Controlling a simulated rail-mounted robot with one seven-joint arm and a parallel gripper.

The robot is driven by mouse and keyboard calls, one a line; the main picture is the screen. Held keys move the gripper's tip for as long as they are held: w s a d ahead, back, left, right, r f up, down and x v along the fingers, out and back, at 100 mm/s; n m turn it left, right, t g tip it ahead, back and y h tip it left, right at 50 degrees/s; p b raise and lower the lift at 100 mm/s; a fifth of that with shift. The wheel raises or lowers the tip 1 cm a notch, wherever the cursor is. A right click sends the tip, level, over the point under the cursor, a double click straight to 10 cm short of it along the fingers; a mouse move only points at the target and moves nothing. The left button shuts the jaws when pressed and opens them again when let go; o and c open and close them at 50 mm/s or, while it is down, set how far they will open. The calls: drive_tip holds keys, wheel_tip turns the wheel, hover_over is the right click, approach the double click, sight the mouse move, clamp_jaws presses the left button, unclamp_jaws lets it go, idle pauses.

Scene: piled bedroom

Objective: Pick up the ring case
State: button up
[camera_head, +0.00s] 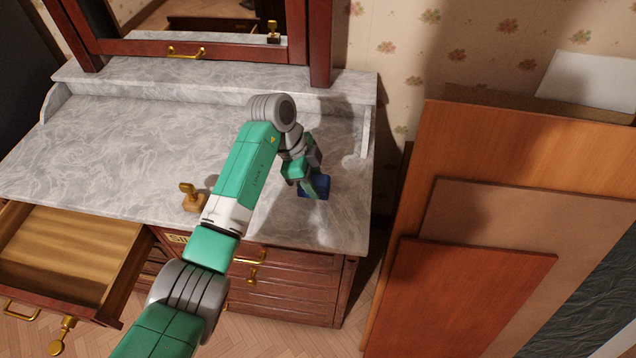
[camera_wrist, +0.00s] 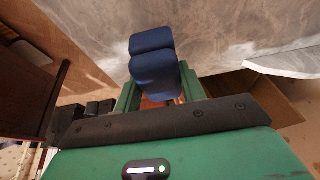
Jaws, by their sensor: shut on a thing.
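The ring case (camera_head: 316,187) is a small dark blue box at the right part of the grey marble dresser top (camera_head: 120,130). My gripper (camera_head: 307,184) is at the case, reaching down from above, and hides part of it in the head view. In the wrist view the blue ring case (camera_wrist: 152,62) sits between the green fingers of my gripper (camera_wrist: 160,95), which is shut on it. The case looks rounded and in two halves there. I cannot tell whether it touches the marble or is slightly above it.
A small brass-coloured object (camera_head: 192,197) stands on the marble to the left of my arm. An open, empty-looking drawer (camera_head: 70,255) juts out at the left. A mirror frame (camera_head: 190,50) rises behind. Wooden boards (camera_head: 470,290) lean at the right. The left marble is clear.

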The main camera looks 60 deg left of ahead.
drive_tip(key=s, duration=0.5)
drive_tip(key=s+a+p, duration=0.1)
drive_tip(key=s, duration=0.4)
drive_tip(key=s+a+r+p, duration=0.1)
drive_tip(key=s, duration=0.4)
